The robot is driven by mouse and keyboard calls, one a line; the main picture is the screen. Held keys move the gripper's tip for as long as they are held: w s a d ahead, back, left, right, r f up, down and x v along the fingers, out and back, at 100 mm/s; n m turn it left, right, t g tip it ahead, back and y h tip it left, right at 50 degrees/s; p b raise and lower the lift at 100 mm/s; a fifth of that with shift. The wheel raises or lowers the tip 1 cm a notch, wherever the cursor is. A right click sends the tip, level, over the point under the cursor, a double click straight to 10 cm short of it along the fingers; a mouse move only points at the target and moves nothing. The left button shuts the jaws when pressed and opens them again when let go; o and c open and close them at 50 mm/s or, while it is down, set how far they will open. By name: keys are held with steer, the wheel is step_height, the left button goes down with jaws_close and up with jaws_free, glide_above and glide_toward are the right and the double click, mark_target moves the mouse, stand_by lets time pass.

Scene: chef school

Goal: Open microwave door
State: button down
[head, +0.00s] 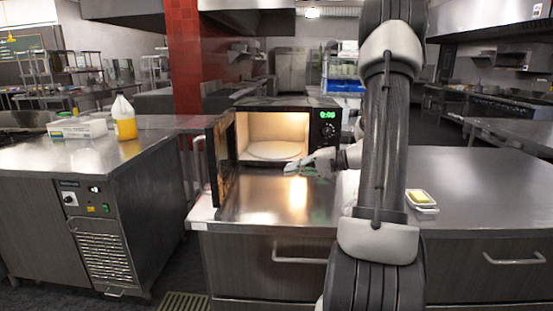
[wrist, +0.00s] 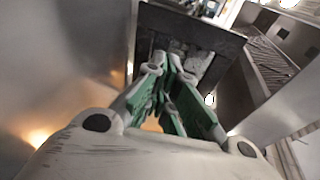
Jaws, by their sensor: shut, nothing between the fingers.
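The black microwave (head: 327,132) stands on the steel counter, its green display lit. Its door (head: 226,160) is swung wide open to the left. The lit cavity shows a round plate (head: 273,151) inside and no food. My gripper (head: 289,168) is in front of the cavity, low over the counter, pointing left towards the door, with a gap between them. In the wrist view my gripper (wrist: 168,62) has its green-padded fingers together with nothing between them. A dark-framed panel beyond the fingertips there looks like the door (wrist: 190,22).
A small dish with a yellow block (head: 421,198) sits on the counter at right. A bottle of yellow liquid (head: 124,119) and a box (head: 78,129) stand on the left counter. The counter (head: 480,185) at right is mostly clear.

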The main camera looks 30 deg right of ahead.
steer(key=d+r+m+t, duration=0.1)
steer(key=d+r+t, duration=0.1)
steer(key=d+t, duration=0.35)
steer(key=w+a+g, duration=0.1)
steer(key=w+a, duration=0.6)
steer(key=a, duration=0.1)
steer(key=shift+w+a+f, duration=0.2)
steer(key=shift+w+a, duration=0.05)
steer(key=shift+g, duration=0.25)
steer(key=shift+m, duration=0.3)
